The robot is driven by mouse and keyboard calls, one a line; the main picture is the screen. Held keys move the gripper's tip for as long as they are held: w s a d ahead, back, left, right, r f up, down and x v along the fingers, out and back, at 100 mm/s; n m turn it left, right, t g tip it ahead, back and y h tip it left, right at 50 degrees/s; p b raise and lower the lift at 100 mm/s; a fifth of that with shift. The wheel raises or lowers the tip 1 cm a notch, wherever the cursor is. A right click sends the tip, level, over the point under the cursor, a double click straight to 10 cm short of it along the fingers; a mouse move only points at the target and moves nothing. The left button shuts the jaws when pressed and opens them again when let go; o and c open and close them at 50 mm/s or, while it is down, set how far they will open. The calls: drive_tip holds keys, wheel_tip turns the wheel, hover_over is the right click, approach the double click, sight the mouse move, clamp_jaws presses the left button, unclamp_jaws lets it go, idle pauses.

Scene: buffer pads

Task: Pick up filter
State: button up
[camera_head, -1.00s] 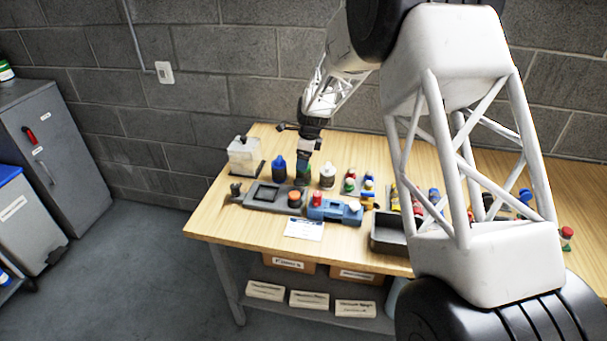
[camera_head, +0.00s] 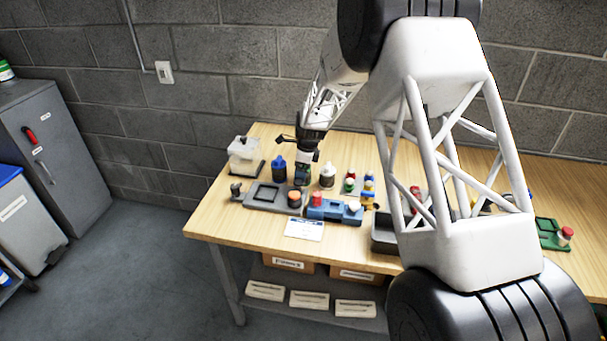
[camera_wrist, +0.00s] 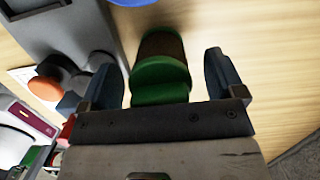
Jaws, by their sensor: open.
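A green-topped, dark brown cylindrical item (camera_wrist: 160,70), which I take for the filter, stands between my gripper's two fingers in the wrist view. In the head view it shows on the bench as a small green and dark shape (camera_head: 301,178), partly hidden by my gripper (camera_head: 304,166). My gripper (camera_wrist: 161,62) is open, with one finger on each side of the item. A small gap shows on both sides. The item's lower part is hard to make out.
A blue bottle (camera_head: 279,169) stands just left, and a white bottle with a dark cap (camera_head: 327,177) just right. In front lie a grey fixture (camera_head: 262,204) and a blue block (camera_head: 334,211). A clear box (camera_head: 244,153) stands at the bench's left end.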

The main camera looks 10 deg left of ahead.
drive_tip(key=c, duration=1)
drive_tip(key=shift+r, duration=0.1)
drive_tip(key=shift+r, duration=4.9)
drive_tip(key=shift+w+d, duration=0.1)
